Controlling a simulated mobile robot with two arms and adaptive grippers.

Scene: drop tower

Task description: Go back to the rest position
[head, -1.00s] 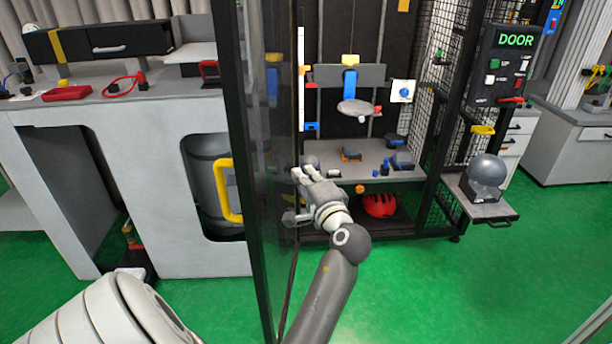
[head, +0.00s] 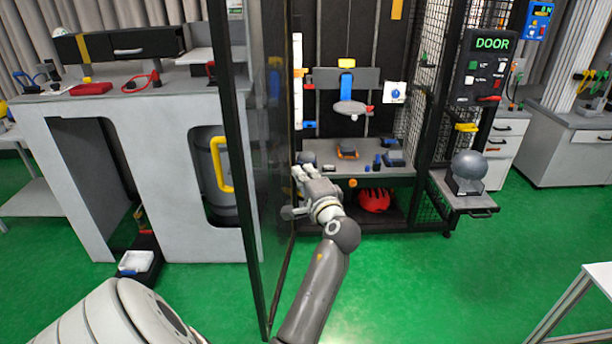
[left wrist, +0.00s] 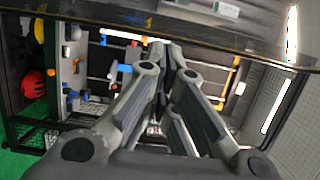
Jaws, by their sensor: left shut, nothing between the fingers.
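My left gripper (head: 303,178) is in the middle of the head view, its arm reaching up from the bottom. It is shut with nothing between its fingers. It shows beside the open dark door panel (head: 272,120) of the drop tower, on its right; whether they touch I cannot tell. In the left wrist view the closed fingers (left wrist: 172,75) fill the middle, with the tower's interior behind them. My right gripper is in neither view.
The tower's shelf (head: 365,170) holds small blue and orange parts, with a red helmet (head: 374,200) below. A grey ball (head: 469,165) sits on a side shelf at right. A workbench (head: 130,110) stands at left, a white table (head: 575,300) at lower right. Green floor (head: 440,280) is clear between.

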